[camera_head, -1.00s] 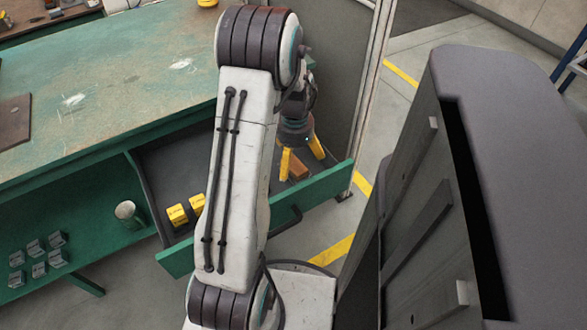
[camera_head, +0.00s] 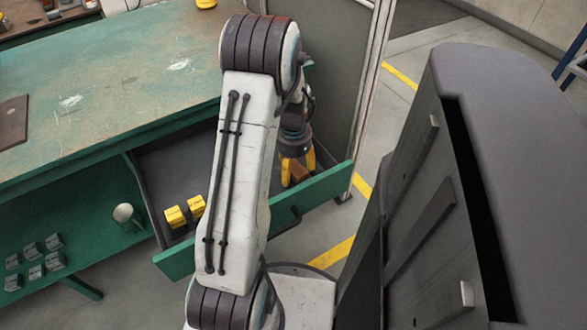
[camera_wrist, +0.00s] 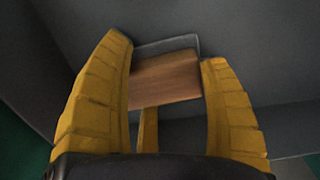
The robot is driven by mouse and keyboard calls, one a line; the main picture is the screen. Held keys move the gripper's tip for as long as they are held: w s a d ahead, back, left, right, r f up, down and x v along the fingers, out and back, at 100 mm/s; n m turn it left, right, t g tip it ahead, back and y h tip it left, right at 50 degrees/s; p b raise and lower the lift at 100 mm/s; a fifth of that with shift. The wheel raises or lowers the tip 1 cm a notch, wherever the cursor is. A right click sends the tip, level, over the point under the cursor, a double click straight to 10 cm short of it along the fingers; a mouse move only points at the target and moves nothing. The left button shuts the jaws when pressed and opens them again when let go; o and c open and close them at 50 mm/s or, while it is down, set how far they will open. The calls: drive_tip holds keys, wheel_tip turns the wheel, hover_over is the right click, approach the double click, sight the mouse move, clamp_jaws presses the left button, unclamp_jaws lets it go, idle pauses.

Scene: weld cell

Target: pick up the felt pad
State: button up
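The felt pad seems to be the brown, wood-coloured block with a grey layer along its far edge. In the wrist view the block (camera_wrist: 165,80) lies on the grey drawer floor. In the head view it shows as a small brown patch (camera_head: 298,171) in the drawer's right part. My gripper (camera_wrist: 167,70) has its yellow fingers spread, one along each side of the block. It points down into the drawer in the head view (camera_head: 298,176). I cannot tell whether the fingers touch the block. Part of the block is hidden by the fingers.
The open drawer (camera_head: 318,190) has a green front. Two yellow blocks (camera_head: 184,211) lie in its left part. A green workbench (camera_head: 110,100) stands above. A cup (camera_head: 127,216) and several small grey pieces (camera_head: 34,259) are on the lower shelf.

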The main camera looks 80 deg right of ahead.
sight(294, 165)
drive_tip(key=c, duration=1)
drive_tip(key=shift+r, duration=0.1)
drive_tip(key=shift+c, duration=0.2)
wheel_tip(294, 165, up, 10)
drive_tip(key=p, duration=0.2)
drive_tip(key=shift+p, duration=0.35)
